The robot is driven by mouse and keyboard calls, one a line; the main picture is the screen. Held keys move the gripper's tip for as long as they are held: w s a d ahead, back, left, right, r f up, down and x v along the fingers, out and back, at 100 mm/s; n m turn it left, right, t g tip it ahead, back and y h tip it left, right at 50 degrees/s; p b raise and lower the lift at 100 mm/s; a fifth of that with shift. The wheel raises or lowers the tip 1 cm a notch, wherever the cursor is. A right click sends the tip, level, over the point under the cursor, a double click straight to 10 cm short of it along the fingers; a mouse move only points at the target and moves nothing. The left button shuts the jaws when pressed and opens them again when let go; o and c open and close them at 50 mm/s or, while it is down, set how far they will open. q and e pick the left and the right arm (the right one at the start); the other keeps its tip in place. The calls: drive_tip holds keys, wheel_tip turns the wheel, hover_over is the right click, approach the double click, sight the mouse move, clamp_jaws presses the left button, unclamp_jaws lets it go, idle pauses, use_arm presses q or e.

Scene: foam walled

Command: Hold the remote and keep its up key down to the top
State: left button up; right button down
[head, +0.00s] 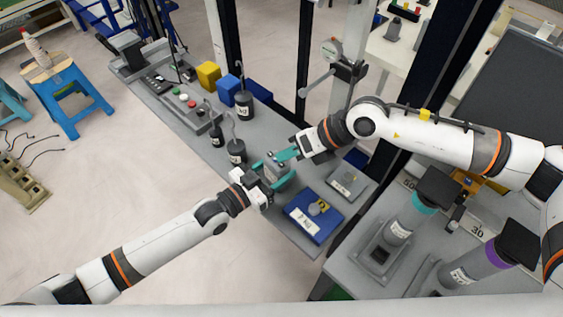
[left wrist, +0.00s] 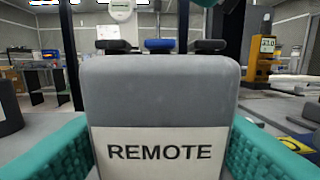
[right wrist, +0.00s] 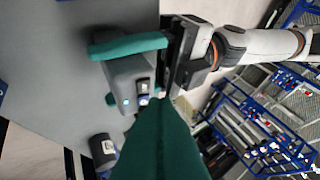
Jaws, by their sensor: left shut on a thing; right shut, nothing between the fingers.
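The remote (head: 271,169) is a grey block labelled REMOTE, held upright above the grey bench. My left gripper (head: 278,176) is shut on it, with teal fingers on both sides of the remote in the left wrist view (left wrist: 160,95). A blue key (left wrist: 159,44) sits between two black keys on its top. My right gripper (head: 280,156) is shut and empty, close to the key end. Its teal tip shows at the top edge of the left wrist view (left wrist: 206,3), above the keys. In the right wrist view its finger hides part of the keys; contact cannot be told.
A blue labelled box (head: 302,226) and a grey box (head: 347,190) lie right of the remote. Hooked dark weights (head: 237,153), a button box (head: 187,106), a yellow cube (head: 208,75) and a blue cube (head: 228,90) stand farther back. A post with a dial (head: 332,50) stands behind.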

drive_tip(key=shift+r, duration=0.1)
drive_tip(key=shift+r, duration=2.4)
use_arm(q)
drive_tip(key=o, duration=1.1)
drive_tip(key=shift+o, duration=0.2)
